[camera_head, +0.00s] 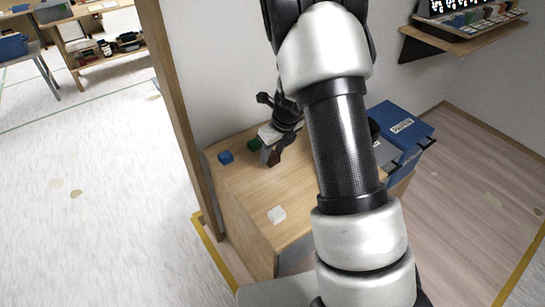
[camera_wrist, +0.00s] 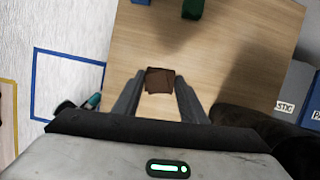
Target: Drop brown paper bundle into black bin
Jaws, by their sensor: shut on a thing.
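The brown paper bundle (camera_wrist: 160,80) is a small dark brown block. It sits between the two fingertips of my gripper (camera_wrist: 159,84), which is shut on it, with the wooden table top behind it in the wrist view. In the head view, my gripper (camera_head: 270,154) points down over the table's back part, with the brown bundle (camera_head: 273,158) at its tips. I cannot tell whether the bundle touches the table. A dark patch (camera_head: 374,129) shows just right of my arm, beside the other bins. It may be the black bin, but my arm hides most of that area.
On the table (camera_head: 248,202) are a blue block (camera_head: 225,157), a green block (camera_head: 254,145) and a white block (camera_head: 277,215). Right of my arm are a grey bin (camera_head: 386,154) and a blue labelled bin (camera_head: 407,122). A wooden post (camera_head: 172,100) stands at the table's left.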

